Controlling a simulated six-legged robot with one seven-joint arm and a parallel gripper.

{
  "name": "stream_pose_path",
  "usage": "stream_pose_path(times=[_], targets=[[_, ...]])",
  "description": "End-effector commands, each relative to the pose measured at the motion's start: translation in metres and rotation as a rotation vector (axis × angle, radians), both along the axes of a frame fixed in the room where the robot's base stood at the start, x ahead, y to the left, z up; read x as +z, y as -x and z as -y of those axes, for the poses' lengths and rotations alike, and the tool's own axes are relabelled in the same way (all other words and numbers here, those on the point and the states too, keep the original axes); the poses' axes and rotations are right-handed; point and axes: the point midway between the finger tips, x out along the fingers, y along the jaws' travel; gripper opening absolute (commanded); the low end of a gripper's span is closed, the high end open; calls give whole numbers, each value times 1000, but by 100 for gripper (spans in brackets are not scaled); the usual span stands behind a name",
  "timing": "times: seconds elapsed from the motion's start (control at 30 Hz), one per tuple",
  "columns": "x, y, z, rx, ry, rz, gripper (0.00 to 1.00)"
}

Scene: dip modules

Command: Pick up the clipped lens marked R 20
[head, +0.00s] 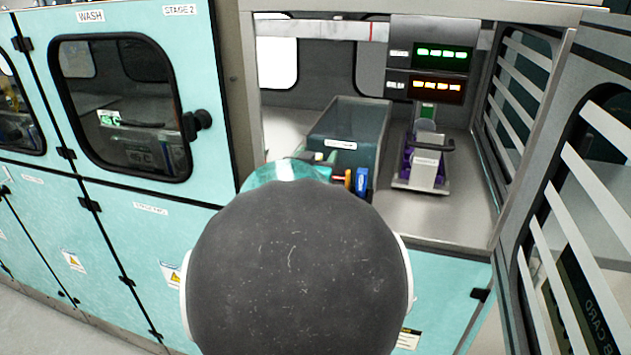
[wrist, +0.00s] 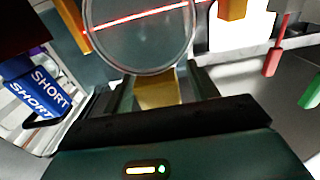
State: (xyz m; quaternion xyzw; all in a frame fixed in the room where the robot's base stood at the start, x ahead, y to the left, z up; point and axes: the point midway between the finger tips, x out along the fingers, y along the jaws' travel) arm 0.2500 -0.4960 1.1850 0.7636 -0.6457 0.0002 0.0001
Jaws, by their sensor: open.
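A round clear lens (wrist: 138,40) in a thin ring stands upright in the wrist view, with a gold tab (wrist: 157,91) below it. No R 20 mark is legible on it. My gripper (wrist: 157,88) is open, its two dark fingers on either side of the gold tab; I cannot tell whether they touch it. In the head view, my arm's dark round link hides the gripper and this lens.
A dark tank (head: 345,130) stands inside the open bay. Coloured tabs hang by its front, including a blue one (head: 361,182) marked SHORT. A stand (head: 425,170) with lit displays (head: 442,52) above is at right. The louvred door (head: 585,190) is open.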

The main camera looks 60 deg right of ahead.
Motion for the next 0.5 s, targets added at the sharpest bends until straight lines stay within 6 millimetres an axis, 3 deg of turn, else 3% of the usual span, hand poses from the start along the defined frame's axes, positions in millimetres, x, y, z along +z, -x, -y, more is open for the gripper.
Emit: stream_pose_path(times=[0.17,0.5], targets=[[0,0,-2,0,0,0,58],[0,0,-2,0,0,0,0]])
